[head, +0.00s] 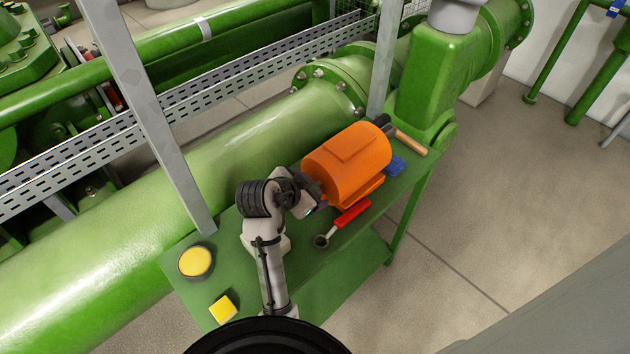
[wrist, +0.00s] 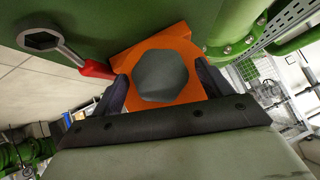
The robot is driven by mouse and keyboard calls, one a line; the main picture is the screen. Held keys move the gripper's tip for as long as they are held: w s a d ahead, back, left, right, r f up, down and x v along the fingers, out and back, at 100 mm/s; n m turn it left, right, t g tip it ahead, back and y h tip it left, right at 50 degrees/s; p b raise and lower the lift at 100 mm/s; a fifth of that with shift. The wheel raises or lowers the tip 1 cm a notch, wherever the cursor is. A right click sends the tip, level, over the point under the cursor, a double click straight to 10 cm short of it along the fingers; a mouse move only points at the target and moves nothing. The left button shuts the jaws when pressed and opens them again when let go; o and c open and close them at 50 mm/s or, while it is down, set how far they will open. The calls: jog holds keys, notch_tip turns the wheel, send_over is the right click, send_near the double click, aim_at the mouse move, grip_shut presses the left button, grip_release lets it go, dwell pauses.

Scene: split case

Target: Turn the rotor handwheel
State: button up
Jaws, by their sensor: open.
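The rotor handwheel (wrist: 160,77) is a dark grey six-sided knob on the end of an orange motor-like casing (wrist: 185,48). The casing (head: 347,160) lies on the green bench in the head view, where my gripper and wrist hide the handwheel. My gripper (head: 314,193) is at the casing's near left end. In the wrist view my gripper (wrist: 160,84) is open, with one dark finger on each side of the handwheel. I cannot tell whether the fingers touch it.
A red-handled wrench (head: 350,214) lies on the green bench (head: 310,275) close to the casing. A blue object (head: 396,165) and a wooden-handled tool (head: 411,143) lie beyond. A yellow disc (head: 195,262) and yellow block (head: 223,308) lie at left. A large green pipe (head: 110,265) runs behind.

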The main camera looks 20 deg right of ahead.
jog(key=shift+w+d+f, duration=0.2)
jog(key=shift+d+f, duration=0.05)
jog(key=c, duration=1)
jog(key=n+g, duration=0.1)
jog(key=g, duration=0.1)
jog(key=n+g+h, duration=0.1)
jog(key=g, duration=0.1)
jog(key=shift+w+h, duration=0.15)
jog(key=shift+h, duration=0.15)
jog(key=n+g, duration=0.1)
jog(key=n+g+h, duration=0.1)
jog(key=g, duration=0.1)
jog(key=shift+w+a+g+h, duration=0.1)
jog(key=shift+g+h, duration=0.2)
jog(key=shift+n, duration=0.3)
